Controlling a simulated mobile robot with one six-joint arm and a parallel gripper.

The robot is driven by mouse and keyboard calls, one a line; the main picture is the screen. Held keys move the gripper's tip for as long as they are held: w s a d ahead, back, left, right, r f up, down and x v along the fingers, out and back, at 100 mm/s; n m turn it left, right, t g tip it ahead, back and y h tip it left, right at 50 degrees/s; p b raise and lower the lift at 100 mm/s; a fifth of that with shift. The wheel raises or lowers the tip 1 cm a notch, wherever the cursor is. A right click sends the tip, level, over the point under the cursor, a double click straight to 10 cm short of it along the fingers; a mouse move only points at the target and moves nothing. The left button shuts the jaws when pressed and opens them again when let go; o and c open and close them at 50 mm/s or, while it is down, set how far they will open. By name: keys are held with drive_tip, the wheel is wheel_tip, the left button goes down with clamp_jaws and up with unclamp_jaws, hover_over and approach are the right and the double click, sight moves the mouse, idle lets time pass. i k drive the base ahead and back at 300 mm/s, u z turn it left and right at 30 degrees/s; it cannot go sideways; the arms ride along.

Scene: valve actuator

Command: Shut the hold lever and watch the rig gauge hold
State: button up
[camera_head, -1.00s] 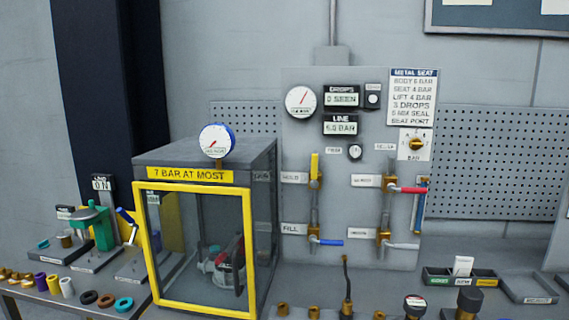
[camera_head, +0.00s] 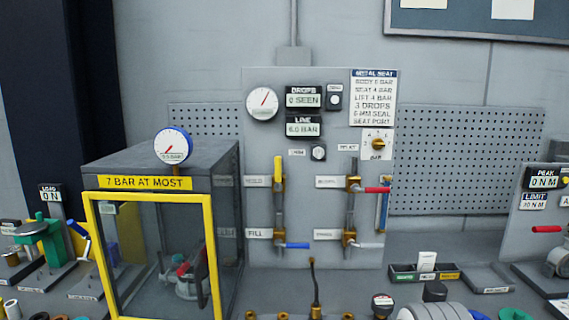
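The hold lever is a yellow handle (camera_head: 278,168) on a brass valve at the left of the grey panel, beside a blurred label. It stands upright, in line with its pipe. A blue-rimmed gauge (camera_head: 173,146) stands on top of the test box; its red needle points down-left. A white round gauge (camera_head: 262,104) is at the panel's upper left, its red needle pointing up-right. I cannot tell from the markings which of the two is the rig gauge. My gripper is not in view, and nothing is seen touching the lever.
The blue fill lever (camera_head: 297,245) lies sideways below. A red lever (camera_head: 377,190) and a pale lever (camera_head: 368,245) stick out rightward. The yellow-framed box (camera_head: 152,200) stands left. The line display (camera_head: 303,127) reads 6.0 bar; drops (camera_head: 303,97) reads 0 seen.

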sight(279, 187)
drive_tip(key=i, duration=0.9)
drive_tip(key=u, duration=0.05)
